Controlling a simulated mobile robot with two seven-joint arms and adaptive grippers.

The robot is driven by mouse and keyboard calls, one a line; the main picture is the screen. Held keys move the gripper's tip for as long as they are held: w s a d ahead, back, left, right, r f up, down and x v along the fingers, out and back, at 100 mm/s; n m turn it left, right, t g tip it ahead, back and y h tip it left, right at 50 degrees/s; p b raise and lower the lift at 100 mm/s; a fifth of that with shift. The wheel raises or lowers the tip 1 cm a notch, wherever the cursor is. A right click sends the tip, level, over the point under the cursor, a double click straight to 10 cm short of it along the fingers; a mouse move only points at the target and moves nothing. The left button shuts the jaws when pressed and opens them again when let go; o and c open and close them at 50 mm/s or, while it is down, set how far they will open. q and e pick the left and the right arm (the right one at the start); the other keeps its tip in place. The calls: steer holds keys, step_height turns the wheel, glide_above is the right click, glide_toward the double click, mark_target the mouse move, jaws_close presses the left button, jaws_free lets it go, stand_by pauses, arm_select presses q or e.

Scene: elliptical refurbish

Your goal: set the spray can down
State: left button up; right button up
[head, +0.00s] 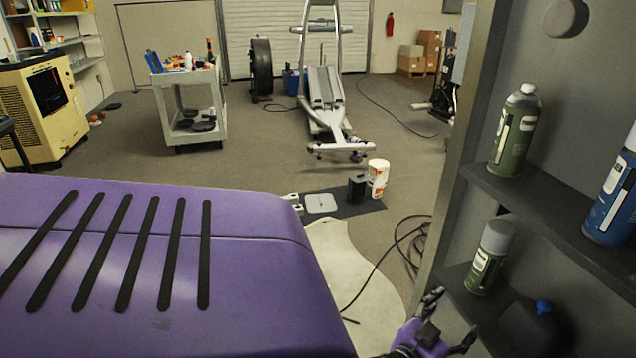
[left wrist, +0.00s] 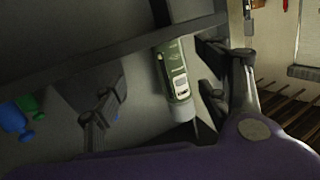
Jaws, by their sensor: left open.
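A green spray can with a grey cap (head: 488,258) stands upright on the lower shelf at the right of the head view. The green can also shows in the left wrist view (left wrist: 173,70), upside down in the picture with its cap toward the bottom. My left gripper (head: 449,320) is open and empty, in front of the lower shelf and to the left of this can. In the left wrist view the can lies between the spread fingers, with visible gaps to both. Another green spray can (head: 514,135) stands on the upper shelf. My right gripper is not in view.
A blue can (head: 612,195) stands on the upper shelf (head: 552,215). A dark bottle with a blue cap (head: 528,325) is on the lower shelf, right of the green can. The shelf unit's side panel (head: 462,170) rises left of the cans. A cable (head: 375,268) lies on the floor.

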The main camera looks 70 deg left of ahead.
arm_select(q)
steer(key=s+d+f+m+g+h, duration=0.1)
steer(key=s+d+f+g, duration=0.2)
steer(key=s, duration=0.9)
steer(key=s+d+f+m+g+h, duration=0.1)
steer(key=s+d+f+g+h, duration=0.1)
steer(key=s+d+f, duration=0.5)
steer(key=s+d+f+m+g+h, duration=0.1)
steer(key=s+f, duration=0.7)
steer(key=s, duration=1.1)
steer(key=d+g+h, duration=0.1)
steer(key=d+g, duration=0.1)
steer(key=d, duration=0.1)
steer(key=shift+s+d+f+m+g, duration=0.25)
steer(key=shift+d+f+m+g, duration=0.05)
steer(key=shift+d+f, duration=0.1)
